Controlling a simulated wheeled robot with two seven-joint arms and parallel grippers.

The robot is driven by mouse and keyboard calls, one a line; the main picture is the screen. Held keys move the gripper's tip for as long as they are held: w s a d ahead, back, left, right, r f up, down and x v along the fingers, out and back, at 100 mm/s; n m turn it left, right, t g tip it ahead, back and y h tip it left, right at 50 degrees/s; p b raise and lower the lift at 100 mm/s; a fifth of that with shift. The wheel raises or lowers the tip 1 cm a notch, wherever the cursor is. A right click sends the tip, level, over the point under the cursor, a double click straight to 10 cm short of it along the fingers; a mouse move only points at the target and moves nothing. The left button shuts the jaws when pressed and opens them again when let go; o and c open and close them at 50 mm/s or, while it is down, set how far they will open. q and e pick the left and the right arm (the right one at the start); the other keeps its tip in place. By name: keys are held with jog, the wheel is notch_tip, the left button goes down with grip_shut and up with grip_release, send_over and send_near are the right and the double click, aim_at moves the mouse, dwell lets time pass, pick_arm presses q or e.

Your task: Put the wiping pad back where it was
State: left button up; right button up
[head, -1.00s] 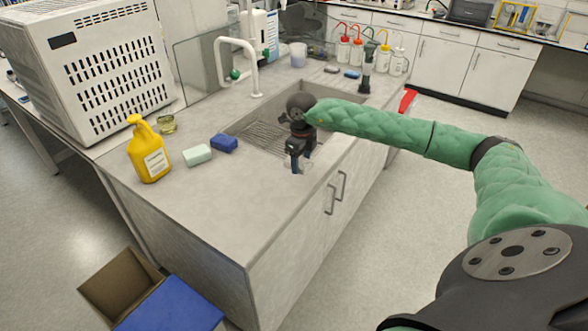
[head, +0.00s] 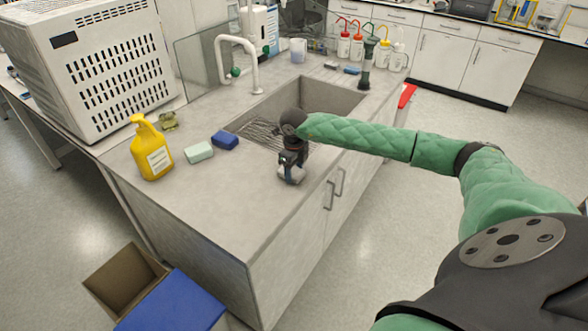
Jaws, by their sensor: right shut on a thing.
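My right gripper (head: 291,173) is over the counter at the near edge of the sink, pointing down. It is shut on a small pale thing (head: 291,178), mostly hidden by the jaws; I cannot tell for certain that it is the wiping pad. A pale green block (head: 199,152) and a dark blue block (head: 225,140) lie side by side on the counter, left of the gripper and apart from it. My left gripper is not in view.
The sink (head: 320,100) has a white faucet (head: 254,65) behind it. A yellow bottle (head: 152,150) stands left on the counter (head: 215,205). Several wash bottles stand at the back right. A blue-lidded box (head: 172,302) is on the floor. The counter front is clear.

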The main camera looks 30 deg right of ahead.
aim_at(294, 171)
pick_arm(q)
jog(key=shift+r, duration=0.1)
pick_arm(e)
jog(key=shift+f, duration=0.1)
jog(key=o, duration=0.9)
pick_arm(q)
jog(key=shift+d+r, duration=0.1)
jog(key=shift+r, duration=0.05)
pick_arm(e)
jog(key=shift+o, duration=0.2)
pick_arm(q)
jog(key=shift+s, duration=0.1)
pick_arm(e)
jog(key=shift+r+b, duration=0.3)
jog(key=shift+r, duration=0.15)
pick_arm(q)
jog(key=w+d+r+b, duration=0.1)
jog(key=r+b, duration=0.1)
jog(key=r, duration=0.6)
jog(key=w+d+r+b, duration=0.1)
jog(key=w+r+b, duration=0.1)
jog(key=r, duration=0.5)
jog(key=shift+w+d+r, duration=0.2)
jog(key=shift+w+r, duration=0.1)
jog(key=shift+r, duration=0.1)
pick_arm(e)
notch_tip(294, 171, up, 11)
jog(key=shift+r, duration=0.15)
